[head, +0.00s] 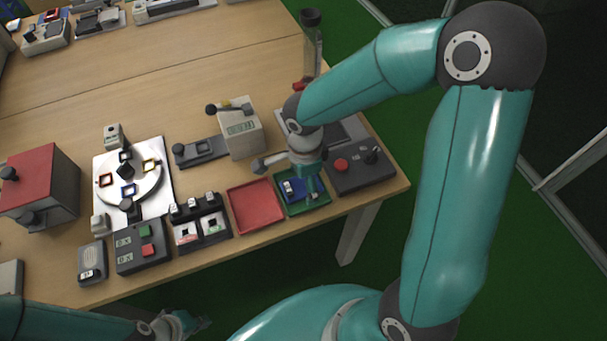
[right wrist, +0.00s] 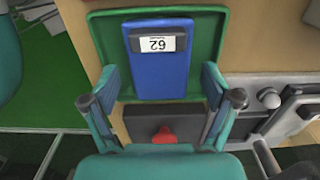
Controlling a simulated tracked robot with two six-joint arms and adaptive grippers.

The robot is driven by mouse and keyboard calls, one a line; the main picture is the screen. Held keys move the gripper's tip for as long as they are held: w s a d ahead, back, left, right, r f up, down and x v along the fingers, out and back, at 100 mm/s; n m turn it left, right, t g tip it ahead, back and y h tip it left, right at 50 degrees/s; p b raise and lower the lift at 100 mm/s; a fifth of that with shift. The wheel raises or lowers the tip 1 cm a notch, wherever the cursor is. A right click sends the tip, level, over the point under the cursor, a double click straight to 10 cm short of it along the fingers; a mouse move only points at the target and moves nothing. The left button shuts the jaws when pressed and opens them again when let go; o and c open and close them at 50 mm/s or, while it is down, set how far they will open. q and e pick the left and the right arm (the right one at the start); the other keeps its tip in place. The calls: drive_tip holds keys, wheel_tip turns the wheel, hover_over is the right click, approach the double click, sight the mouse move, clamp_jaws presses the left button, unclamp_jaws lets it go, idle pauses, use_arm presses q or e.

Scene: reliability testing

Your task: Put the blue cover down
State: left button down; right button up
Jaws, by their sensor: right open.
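The blue cover (head: 290,186) lies in the green tray (head: 318,203) near the front right of the table. In the right wrist view the blue cover (right wrist: 158,75) is a flat blue piece with a grey strip and a white label reading 62, inside the rim of the green tray (right wrist: 104,40). My right gripper (head: 306,186) is over the tray. In the wrist view its fingers (right wrist: 161,88) stand apart on either side of the cover's lower end, and I see no grip on it. My left gripper (head: 185,323) is at the bottom left, off the table; its jaws are unclear.
A red tray (head: 255,204) is left of the green one. A dark box with a red button (head: 341,166) stands to the right. A grey lever device (head: 240,130) and a white plate with a round dial (head: 128,178) are further left. The table's back middle is clear.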

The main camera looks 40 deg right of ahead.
use_arm(q)
drive_tip(key=shift+r+p, duration=0.5)
drive_tip(key=shift+r, duration=0.1)
use_arm(e)
wheel_tip(320, 180, up, 12)
